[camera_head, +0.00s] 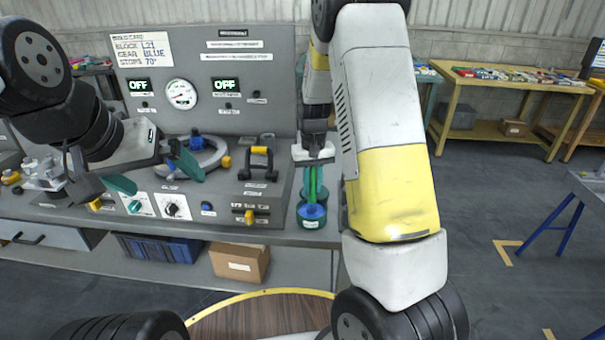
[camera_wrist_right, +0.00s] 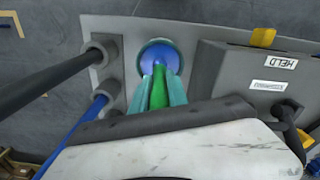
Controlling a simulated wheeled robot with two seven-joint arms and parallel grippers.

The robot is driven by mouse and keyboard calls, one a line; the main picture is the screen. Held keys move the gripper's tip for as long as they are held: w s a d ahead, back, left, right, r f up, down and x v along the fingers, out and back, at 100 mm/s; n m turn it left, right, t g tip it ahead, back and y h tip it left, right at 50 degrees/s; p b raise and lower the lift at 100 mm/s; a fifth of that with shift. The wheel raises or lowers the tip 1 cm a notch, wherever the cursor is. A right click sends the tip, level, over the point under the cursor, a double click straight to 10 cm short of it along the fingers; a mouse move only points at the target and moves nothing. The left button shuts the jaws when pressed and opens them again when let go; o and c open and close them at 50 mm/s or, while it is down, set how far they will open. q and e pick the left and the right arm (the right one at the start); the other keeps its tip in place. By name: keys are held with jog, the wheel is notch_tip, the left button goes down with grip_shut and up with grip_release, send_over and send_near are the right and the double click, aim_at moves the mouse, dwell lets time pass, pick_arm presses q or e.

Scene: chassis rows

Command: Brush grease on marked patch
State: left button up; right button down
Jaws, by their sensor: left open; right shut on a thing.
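My right gripper (camera_head: 313,172) is shut on a brush with a green handle (camera_head: 313,188). The brush points down at a round pot (camera_head: 311,224) with a blue top and a white label at the bench's right end. In the right wrist view, the green handle (camera_wrist_right: 159,88) lies between the teal fingers, with the blue round top (camera_wrist_right: 160,56) just beyond. The brush's tip is hidden; I cannot tell whether it touches the blue. My left gripper (camera_head: 155,171) is open and empty above the panel's left part. I cannot make out a marked patch.
A grey ring with a blue part (camera_head: 200,155) sits behind the left gripper. A panel with knobs (camera_head: 172,209) and a black handle (camera_head: 258,166) lies left of the pot. In the right wrist view, a black rod (camera_wrist_right: 45,80) and a blue rod (camera_wrist_right: 75,133) stand in holders beside the pot.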

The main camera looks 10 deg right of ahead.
jog(key=shift+f, duration=0.1)
jog(key=shift+r, duration=3.55)
